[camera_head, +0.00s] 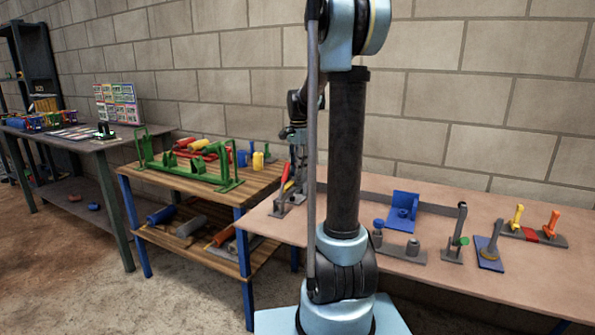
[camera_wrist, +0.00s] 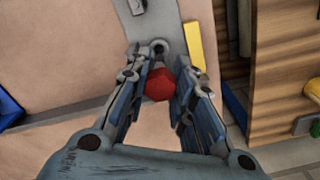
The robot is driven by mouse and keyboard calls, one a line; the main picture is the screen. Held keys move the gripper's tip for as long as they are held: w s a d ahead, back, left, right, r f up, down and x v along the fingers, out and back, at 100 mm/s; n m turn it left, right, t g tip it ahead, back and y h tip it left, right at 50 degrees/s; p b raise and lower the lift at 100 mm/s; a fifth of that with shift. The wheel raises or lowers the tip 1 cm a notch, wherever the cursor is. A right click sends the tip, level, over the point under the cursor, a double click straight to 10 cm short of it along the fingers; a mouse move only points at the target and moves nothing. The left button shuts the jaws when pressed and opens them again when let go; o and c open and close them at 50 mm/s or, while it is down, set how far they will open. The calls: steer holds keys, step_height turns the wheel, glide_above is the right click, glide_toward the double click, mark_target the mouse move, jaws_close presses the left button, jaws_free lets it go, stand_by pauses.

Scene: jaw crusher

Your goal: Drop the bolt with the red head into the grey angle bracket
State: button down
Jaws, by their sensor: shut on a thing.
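A yellow bar (camera_wrist: 195,48) stands close to the right of the fingertips. The right table (camera_head: 480,285) also carries a blue bracket (camera_head: 403,207) and several grey fixtures. A wooden table (camera_head: 185,183) with a green frame (camera_head: 190,165) stands to the left.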

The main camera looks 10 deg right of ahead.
steer(key=shift+r, duration=0.7)
steer(key=shift+r, duration=0.1)
steer(key=shift+f, duration=0.25)
steer(key=shift+f, duration=0.35)
steer(key=shift+f, duration=0.35)
steer(key=shift+f, duration=0.35)
steer(key=shift+f, duration=0.35)
steer(key=shift+f, duration=0.3)
steer(key=shift+f, duration=0.65)
